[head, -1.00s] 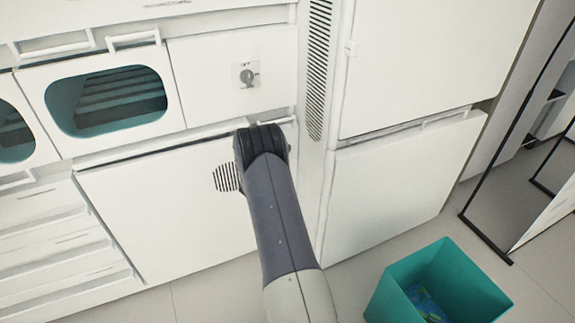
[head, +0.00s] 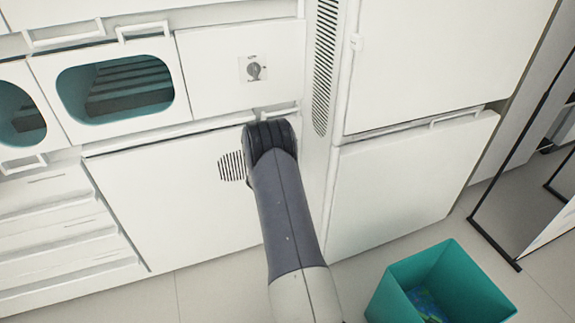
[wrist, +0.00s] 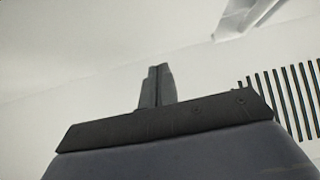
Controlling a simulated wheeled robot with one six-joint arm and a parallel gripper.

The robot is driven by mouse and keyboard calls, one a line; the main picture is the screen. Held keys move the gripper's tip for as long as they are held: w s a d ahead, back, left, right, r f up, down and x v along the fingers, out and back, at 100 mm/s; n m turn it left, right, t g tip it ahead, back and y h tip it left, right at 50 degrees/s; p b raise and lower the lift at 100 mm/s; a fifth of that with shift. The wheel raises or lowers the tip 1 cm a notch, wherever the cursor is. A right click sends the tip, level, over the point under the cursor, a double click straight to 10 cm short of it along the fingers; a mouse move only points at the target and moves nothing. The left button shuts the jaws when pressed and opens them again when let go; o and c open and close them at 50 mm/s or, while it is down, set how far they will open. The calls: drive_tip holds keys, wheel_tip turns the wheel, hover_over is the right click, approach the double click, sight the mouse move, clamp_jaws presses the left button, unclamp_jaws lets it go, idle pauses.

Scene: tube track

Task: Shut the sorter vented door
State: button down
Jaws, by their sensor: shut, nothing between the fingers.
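The sorter vented door (head: 150,205) is the wide white lower panel left of centre in the head view. Its round slotted vent (head: 231,166) shows beside my arm, and a thin dark line runs along its top edge. It looks flush or nearly flush; I cannot tell if it is fully shut. My gripper (wrist: 157,88) is shut and empty in the wrist view, in front of a pale surface, with the vent slots (wrist: 288,98) to its right. Contact with the door is not clear. In the head view my arm hides the fingers.
A white panel with a knob (head: 254,68) and a teal-lined window (head: 115,88) are above the door. Drawers (head: 65,225) are at left, and a tall cabinet (head: 400,185) is at right. A teal bin (head: 440,285) stands on the floor at lower right.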

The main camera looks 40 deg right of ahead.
drive_tip(key=s+p+v, duration=0.1)
drive_tip(key=v, duration=1)
drive_tip(key=shift+s+d+f, duration=0.2)
drive_tip(key=shift+s+d, duration=0.2)
drive_tip(key=w+d+b, duration=0.1)
drive_tip(key=w+d, duration=0.6)
drive_tip(key=d, duration=0.2)
drive_tip(key=shift+w+d, duration=0.35)
drive_tip(key=shift+a+r, duration=0.1)
drive_tip(key=shift+r, duration=0.05)
